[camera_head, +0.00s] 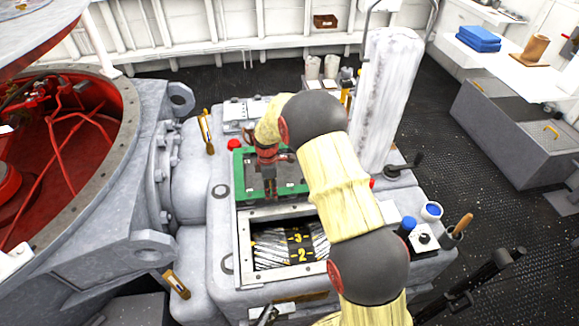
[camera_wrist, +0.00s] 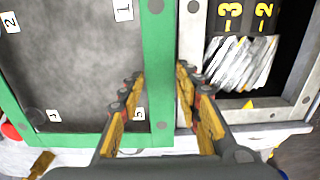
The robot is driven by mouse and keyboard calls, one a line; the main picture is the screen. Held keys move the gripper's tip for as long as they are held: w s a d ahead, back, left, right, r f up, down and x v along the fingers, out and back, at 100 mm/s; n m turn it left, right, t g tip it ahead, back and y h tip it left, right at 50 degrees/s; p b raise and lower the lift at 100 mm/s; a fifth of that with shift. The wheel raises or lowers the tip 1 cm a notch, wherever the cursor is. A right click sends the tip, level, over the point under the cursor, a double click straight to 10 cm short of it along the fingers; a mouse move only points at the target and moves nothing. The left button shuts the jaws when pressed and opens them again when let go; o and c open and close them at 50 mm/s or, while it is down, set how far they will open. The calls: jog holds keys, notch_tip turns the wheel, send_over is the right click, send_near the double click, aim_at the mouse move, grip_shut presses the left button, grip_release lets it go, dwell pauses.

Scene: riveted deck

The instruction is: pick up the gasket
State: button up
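A flat green rectangular frame (camera_head: 241,182), which looks like the gasket, lies on the grey machine top around a dark plate with numbered marks. In the wrist view, one long green bar of the frame (camera_wrist: 159,55) runs between my fingers. My gripper (camera_head: 270,187) points down over the green frame in the head view. In the wrist view, my gripper (camera_wrist: 159,75) is open, with its yellow-and-dark fingers apart on either side of the green bar. I cannot tell whether either finger touches it. My wrist and arm hide part of the frame in the head view.
A metal-rimmed opening (camera_head: 245,262) with yellow numbers inside lies beside the green frame. A white wrapped column (camera_head: 388,100) rises behind my arm. A blue-topped cup (camera_head: 432,210) and a wooden-handled tool (camera_head: 462,224) stand at the right. A large red-lined housing (camera_head: 85,150) is at left.

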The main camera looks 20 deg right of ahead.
jog(key=c, duration=0.6)
jog(key=shift+r+p, duration=2.45)
jog(key=shift+r, duration=1.6)
